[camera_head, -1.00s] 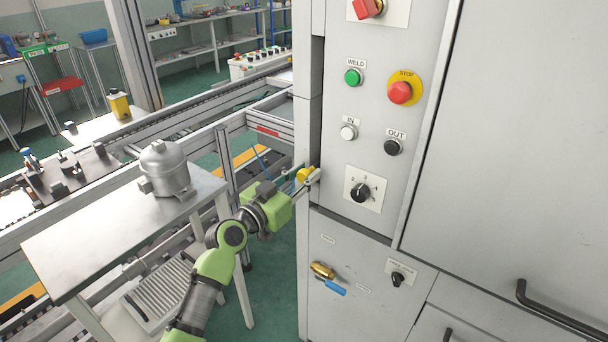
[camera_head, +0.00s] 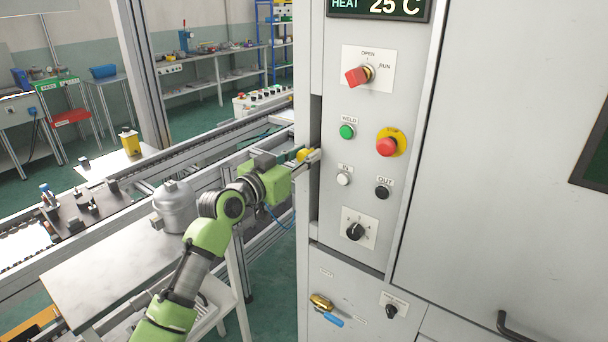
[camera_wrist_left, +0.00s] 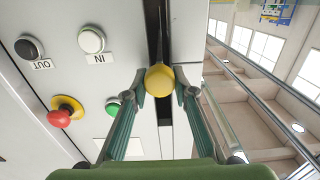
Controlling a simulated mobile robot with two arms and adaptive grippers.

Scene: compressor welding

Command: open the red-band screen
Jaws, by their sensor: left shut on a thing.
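My left gripper (camera_head: 312,156) is shut on a round yellow knob (camera_head: 303,155) at the dark vertical slot along the left edge of the grey machine's front. In the left wrist view, the gripper's two fingers (camera_wrist_left: 161,95) sit on either side of the yellow knob (camera_wrist_left: 160,79), in front of the slot (camera_wrist_left: 153,30). The knob is at a height between the green WELD button and the white IN button. I cannot make out a red band on the screen; my left arm covers part of the area beside the slot. My right gripper is not in view.
The control panel beside the slot carries a red stop button (camera_head: 387,147), a red switch (camera_head: 358,75) and a black selector (camera_head: 355,231). A metal compressor (camera_head: 175,206) stands on a table (camera_head: 75,283) behind my left arm. A conveyor runs beyond it.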

